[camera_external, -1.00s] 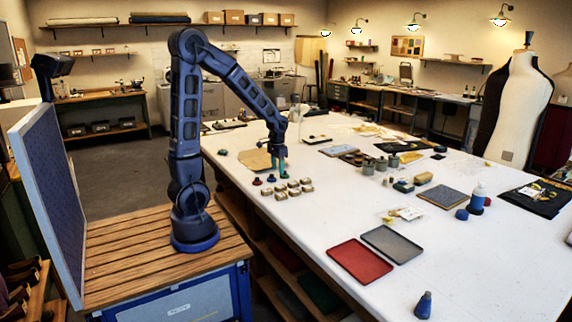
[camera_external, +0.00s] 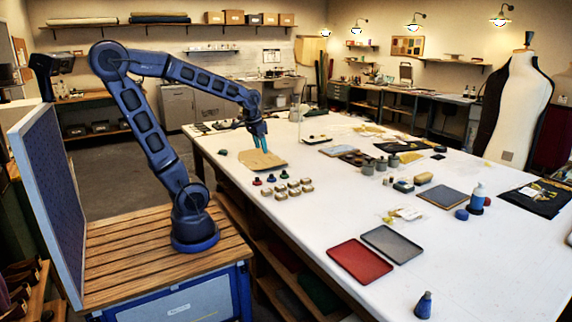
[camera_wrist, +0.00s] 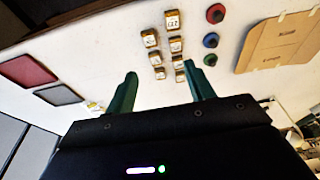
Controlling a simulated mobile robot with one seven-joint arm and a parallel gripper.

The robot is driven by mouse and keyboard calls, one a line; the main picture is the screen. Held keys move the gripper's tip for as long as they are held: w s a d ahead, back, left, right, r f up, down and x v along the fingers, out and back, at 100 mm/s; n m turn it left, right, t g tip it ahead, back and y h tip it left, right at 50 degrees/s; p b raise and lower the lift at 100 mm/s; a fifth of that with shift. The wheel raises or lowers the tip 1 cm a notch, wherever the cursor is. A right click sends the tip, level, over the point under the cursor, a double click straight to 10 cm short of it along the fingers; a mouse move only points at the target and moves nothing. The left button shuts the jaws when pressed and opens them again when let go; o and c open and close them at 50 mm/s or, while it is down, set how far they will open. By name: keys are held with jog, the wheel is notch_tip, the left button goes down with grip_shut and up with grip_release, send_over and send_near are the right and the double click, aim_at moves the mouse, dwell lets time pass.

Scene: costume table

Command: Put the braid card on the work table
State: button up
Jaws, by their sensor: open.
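The white-topped work table (camera_external: 330,215) fills the middle and right of the external view. A flat brown card-like piece with notches and slots (camera_external: 262,160) lies on it near the left edge; it also shows in the wrist view (camera_wrist: 280,40). I cannot tell if it is the braid card. A small clear-and-white packet with yellow bits (camera_external: 407,213) lies farther right on the table. My gripper (camera_external: 260,142) is above the table by the brown piece. In the wrist view its green fingers (camera_wrist: 161,72) are apart with nothing between them.
Several small labelled blocks (camera_external: 293,187) and three coloured knobs (camera_external: 271,178) stand near the brown piece. The near right tabletop is mostly clear.

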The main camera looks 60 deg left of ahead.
jog(key=s+d+r+t, duration=0.1)
jog(key=s+d+r, duration=0.1)
jog(key=s, duration=0.6)
jog(key=shift+s+r+t, duration=0.35)
jog(key=shift+r+t, duration=0.05)
jog(key=shift+r, duration=0.45)
